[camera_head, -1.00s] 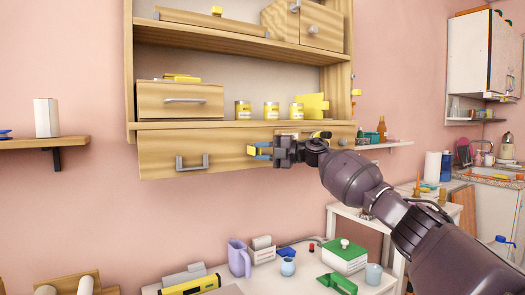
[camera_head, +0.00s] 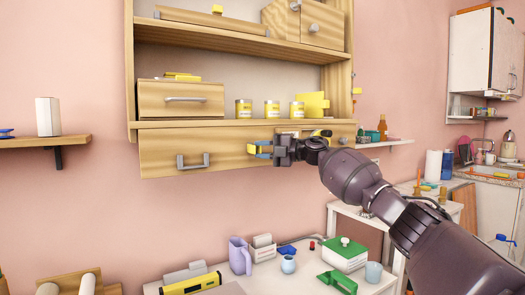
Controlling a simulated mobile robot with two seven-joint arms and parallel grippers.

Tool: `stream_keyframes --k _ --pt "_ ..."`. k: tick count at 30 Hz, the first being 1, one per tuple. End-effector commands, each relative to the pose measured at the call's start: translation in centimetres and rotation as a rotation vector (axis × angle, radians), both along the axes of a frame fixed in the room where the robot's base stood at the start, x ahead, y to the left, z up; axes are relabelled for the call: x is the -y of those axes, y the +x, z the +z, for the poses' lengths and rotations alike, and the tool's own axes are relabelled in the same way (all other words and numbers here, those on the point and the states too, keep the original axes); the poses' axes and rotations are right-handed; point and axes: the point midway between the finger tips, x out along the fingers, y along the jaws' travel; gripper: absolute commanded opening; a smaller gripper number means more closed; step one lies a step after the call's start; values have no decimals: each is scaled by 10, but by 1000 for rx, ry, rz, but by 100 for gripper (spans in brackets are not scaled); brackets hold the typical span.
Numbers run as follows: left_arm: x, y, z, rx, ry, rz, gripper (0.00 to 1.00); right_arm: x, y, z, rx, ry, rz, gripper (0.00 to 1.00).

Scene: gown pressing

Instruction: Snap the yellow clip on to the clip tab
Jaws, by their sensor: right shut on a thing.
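My right gripper (camera_head: 262,151) is in front of the wide wooden drawer at the bottom of the wall cabinet. It is shut on a small yellow piece (camera_head: 251,149), which looks like the yellow clip; a bit of blue shows at the fingers. The piece is small in view, and I cannot tell whether it touches the drawer front. I cannot make out the clip tab for certain. A small yellow piece (camera_head: 356,91) sits on the cabinet's right side. My left gripper is not in view.
The wall cabinet (camera_head: 130,70) holds several yellow-labelled tins (camera_head: 272,109) and a small drawer (camera_head: 180,100). The pink wall left of the cabinet is mostly clear.

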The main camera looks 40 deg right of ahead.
Motion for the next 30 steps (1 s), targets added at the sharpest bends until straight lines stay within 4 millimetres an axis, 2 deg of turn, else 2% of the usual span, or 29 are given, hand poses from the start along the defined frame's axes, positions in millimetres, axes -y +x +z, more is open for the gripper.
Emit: stream_keyframes --k 9,10,15,16,28,30 --pt "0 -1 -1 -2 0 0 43 0 1 1 3 1 -2 0" --pt "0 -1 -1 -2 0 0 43 0 1 2 3 1 -2 28" --pt "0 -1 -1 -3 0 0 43 0 1 2 3 1 -2 54" --pt "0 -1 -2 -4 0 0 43 0 1 2 3 1 -2 56" --pt "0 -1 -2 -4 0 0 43 0 1 1 3 1 -2 56" --pt "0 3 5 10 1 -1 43 5 -6 2 2 0 -3 56"
